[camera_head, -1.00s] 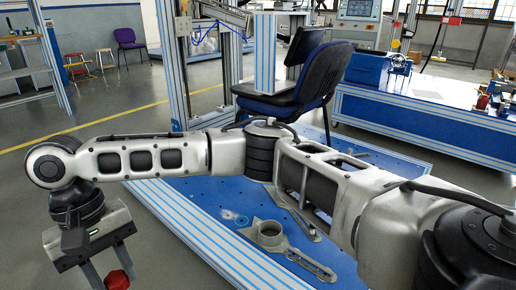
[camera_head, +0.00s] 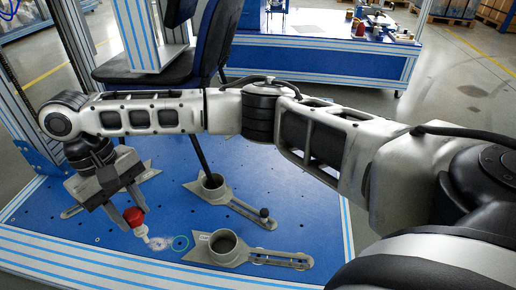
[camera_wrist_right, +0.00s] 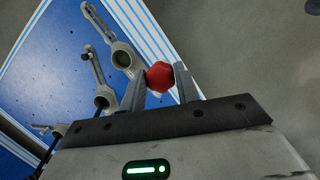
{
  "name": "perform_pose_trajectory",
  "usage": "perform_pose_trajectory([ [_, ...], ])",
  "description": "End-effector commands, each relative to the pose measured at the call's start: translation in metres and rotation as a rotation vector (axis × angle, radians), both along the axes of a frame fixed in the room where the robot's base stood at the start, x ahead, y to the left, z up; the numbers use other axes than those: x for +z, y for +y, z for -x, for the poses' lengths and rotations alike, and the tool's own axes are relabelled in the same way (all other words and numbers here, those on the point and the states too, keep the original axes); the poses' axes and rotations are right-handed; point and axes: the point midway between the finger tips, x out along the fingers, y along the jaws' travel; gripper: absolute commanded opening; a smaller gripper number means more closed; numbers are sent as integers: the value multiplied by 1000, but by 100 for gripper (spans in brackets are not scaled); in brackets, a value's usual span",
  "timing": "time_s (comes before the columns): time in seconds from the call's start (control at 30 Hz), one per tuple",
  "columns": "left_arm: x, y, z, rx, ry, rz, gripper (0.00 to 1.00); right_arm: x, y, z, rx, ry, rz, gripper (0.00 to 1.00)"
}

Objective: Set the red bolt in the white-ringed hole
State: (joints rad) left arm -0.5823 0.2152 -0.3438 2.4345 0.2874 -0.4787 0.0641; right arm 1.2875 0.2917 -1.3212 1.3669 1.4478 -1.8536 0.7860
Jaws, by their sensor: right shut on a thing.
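My right gripper (camera_head: 128,208) is shut on the red bolt (camera_head: 134,217), holding it by its red head above the blue plate. The pale shank slants down and to the right in the head view. In the right wrist view the red bolt (camera_wrist_right: 160,76) sits between the two fingertips; its shank is hidden there. A small whitish mark (camera_head: 160,244), perhaps the white-ringed hole, lies just right of the shank's end, beside a cyan ring (camera_head: 181,243). Whether the shank touches the plate I cannot tell. My left gripper is not in view.
A grey clamp with a round collar (camera_head: 225,244) lies right of the cyan ring. Another clamp (camera_head: 212,190) stands behind it. A dark chair (camera_head: 150,68) is above the blue plate (camera_head: 310,220). My right arm spans the view.

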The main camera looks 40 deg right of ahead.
Motion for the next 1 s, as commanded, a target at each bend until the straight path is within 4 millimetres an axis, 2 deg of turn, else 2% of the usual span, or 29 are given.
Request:
perform_pose_trajectory([
  [0.03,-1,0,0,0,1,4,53,-14,-1,-7,66,7,1,12],
  [0.27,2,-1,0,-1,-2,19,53,-68,-22,-37,404,8,0,12],
  [0.53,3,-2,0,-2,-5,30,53,-144,-75,-55,823,8,-4,12],
  [0.77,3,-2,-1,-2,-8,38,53,-216,-141,-47,1205,9,-5,12],
  [1.0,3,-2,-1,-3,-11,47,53,-279,-213,-15,1585,5,-3,12],
])
